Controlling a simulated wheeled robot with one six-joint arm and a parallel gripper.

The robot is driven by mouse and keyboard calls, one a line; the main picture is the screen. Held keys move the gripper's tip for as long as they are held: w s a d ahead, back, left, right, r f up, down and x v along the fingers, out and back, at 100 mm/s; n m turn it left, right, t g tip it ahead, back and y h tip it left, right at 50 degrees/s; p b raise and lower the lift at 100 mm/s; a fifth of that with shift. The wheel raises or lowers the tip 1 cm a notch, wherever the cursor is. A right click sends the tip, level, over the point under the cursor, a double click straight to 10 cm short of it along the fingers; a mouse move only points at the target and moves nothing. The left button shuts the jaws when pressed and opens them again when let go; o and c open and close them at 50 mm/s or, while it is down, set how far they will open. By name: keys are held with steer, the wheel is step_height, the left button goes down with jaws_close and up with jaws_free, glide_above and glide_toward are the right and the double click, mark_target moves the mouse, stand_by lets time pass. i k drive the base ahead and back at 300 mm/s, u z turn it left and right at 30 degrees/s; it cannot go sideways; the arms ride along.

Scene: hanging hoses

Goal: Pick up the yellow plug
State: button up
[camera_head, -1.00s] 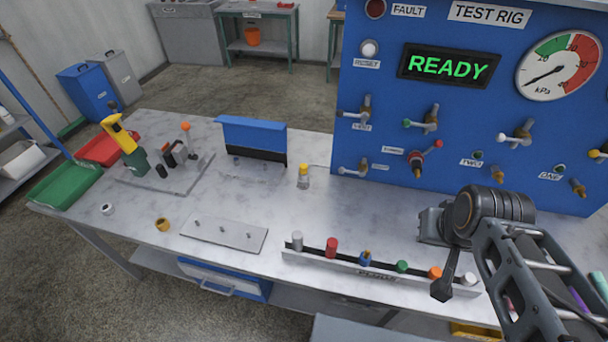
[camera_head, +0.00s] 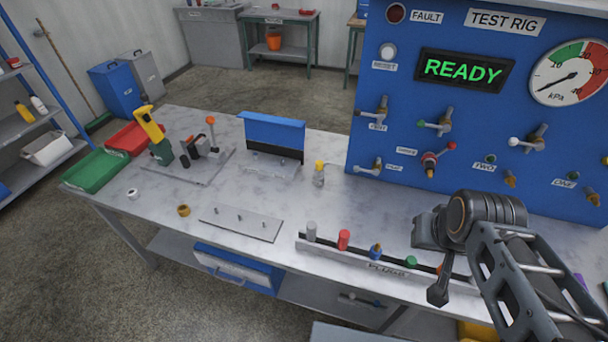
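A small upright piece with a yellow top (camera_head: 319,167) and a paler grey lower part stands on the workbench, left of the test rig and right of the blue-backed stand. I take it for the yellow plug; its detail is small. My gripper (camera_head: 433,270) is at the right, over the plug rack, well to the right of the yellow-topped piece and apart from it. Its fingers are dark and seen side-on, so I cannot tell whether they are open or shut. I see nothing held in it.
The plug rack (camera_head: 360,262) holds grey, red, blue and green plugs; my arm hides its right end. The blue test rig (camera_head: 400,120) with valves stands behind. A flat plate with pegs (camera_head: 240,222), a brass ring (camera_head: 184,211) and red and green trays (camera_head: 95,171) are left.

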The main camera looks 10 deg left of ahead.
mark_target(319, 165)
steer(key=u, duration=0.9)
steer(key=k, duration=1.15)
steer(key=u, duration=1.1)
steer(key=i, duration=1.65)
steer(key=z, duration=1.5)
steer(key=i, duration=0.65)
steer(key=z, duration=0.7)
